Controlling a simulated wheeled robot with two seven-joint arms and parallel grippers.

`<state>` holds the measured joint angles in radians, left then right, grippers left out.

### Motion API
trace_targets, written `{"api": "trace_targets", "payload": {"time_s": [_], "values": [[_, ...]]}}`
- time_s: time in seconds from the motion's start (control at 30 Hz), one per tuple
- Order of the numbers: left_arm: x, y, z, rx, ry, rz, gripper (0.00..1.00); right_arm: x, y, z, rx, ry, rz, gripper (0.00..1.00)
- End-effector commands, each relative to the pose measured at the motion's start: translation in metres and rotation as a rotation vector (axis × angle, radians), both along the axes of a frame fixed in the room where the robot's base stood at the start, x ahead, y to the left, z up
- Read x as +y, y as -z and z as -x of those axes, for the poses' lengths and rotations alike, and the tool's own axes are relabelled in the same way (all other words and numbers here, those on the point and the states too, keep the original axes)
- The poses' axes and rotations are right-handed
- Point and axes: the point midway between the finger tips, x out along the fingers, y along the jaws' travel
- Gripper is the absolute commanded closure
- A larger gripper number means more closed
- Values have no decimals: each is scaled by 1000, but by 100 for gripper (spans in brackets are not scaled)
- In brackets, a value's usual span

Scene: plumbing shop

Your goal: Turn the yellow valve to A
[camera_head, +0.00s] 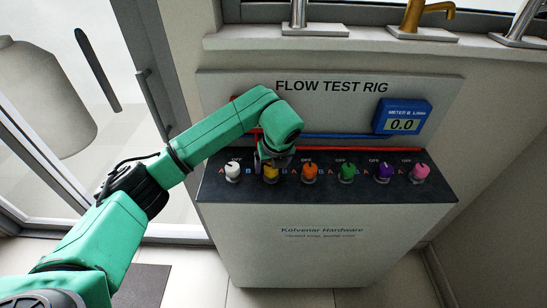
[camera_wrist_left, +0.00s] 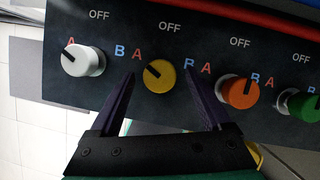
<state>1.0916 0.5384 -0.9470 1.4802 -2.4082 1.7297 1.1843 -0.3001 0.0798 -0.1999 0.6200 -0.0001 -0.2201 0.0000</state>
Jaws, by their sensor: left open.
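The yellow valve (camera_wrist_left: 159,77) is a round knob between a red A on its left and a blue B on its right, with OFF above. Its dark pointer mark is toward the upper left, on the A side. In the head view the yellow valve (camera_head: 270,173) is partly covered by my left gripper (camera_head: 268,164). In the left wrist view my left gripper (camera_wrist_left: 160,80) is open, with one dark finger on each side of the yellow valve. Contact between the fingers and the knob cannot be made out. My right gripper is not in view.
A white valve (camera_wrist_left: 82,60) is left of the yellow one and an orange valve (camera_wrist_left: 240,92) is right of it. Green (camera_head: 346,172), purple (camera_head: 383,172) and pink (camera_head: 419,173) valves continue the row. A blue meter (camera_head: 403,117) reads 0.0. Taps (camera_head: 427,17) stand above.

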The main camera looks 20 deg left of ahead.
Motion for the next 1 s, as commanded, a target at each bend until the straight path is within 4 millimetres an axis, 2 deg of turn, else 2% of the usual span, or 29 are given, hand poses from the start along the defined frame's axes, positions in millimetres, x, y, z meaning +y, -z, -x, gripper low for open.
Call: {"api": "trace_targets", "payload": {"time_s": [0.17,0.3,0.4,0.5,0.63,1.0], "values": [[-8,-32,11,-8,2,1,18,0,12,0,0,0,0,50],[-16,-71,25,-9,2,1,18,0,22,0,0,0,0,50],[-20,-100,34,-8,1,-2,18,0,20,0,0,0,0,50],[-24,-120,41,-8,1,-2,18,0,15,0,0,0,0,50],[-26,-129,46,-3,-1,-1,18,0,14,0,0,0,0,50],[-26,-129,46,-2,-1,-1,18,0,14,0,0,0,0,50]]}}
